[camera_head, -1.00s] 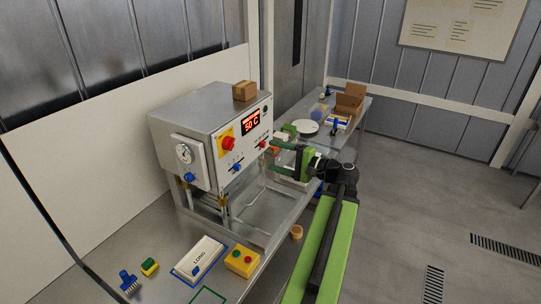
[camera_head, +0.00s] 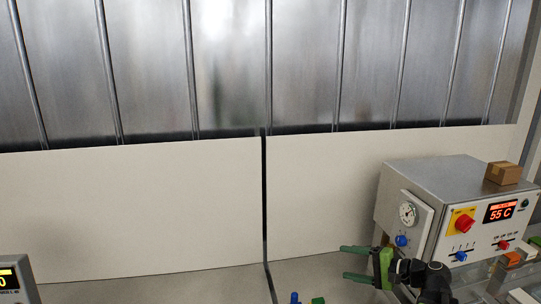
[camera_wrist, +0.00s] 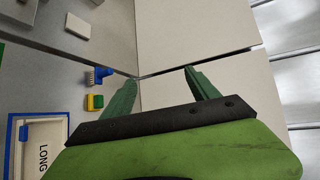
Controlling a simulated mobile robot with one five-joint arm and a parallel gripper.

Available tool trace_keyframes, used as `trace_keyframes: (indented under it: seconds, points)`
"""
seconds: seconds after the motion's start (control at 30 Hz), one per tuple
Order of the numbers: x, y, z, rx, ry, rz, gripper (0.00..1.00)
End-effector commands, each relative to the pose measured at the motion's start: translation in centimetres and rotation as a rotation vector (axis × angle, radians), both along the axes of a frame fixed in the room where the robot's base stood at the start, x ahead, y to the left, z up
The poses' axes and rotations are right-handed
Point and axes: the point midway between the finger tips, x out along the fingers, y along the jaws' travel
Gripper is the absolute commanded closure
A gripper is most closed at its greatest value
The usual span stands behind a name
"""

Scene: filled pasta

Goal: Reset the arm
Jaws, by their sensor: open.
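My gripper (camera_head: 344,262) has dark green fingers spread apart with nothing between them. In the head view it points left, in front of the pale wall panel and left of the steel machine (camera_head: 418,172). In the wrist view my gripper (camera_wrist: 160,77) is also open and empty, its fingers reaching towards the seam between the worktop and the pale wall panels. My black wrist joint shows at the lower right of the head view, and the rest of the arm is mostly out of frame.
The machine has a dial (camera_head: 407,213), a red knob (camera_head: 464,223) and a display (camera_head: 500,212) reading 55 C. A small cardboard box (camera_head: 503,172) sits on top. The wrist view shows a blue brush (camera_wrist: 98,76), a yellow-green block (camera_wrist: 95,102) and a blue-edged tray (camera_wrist: 66,133) marked LONG.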

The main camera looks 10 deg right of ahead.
Motion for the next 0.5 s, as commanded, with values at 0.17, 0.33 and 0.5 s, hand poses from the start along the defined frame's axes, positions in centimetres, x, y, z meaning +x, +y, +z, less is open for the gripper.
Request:
trace_keyframes:
  seconds: [0.17, 0.33, 0.5]
  points:
    - [0.3, 13.6, -9.1, -0.224, 0.106, 0.282, 0.31]
    - [-2.3, 22.0, -16.5, -0.504, 0.18, 0.523, 0.31]
    - [-5.2, 24.0, -22.3, -0.852, 0.245, 0.712, 0.31]
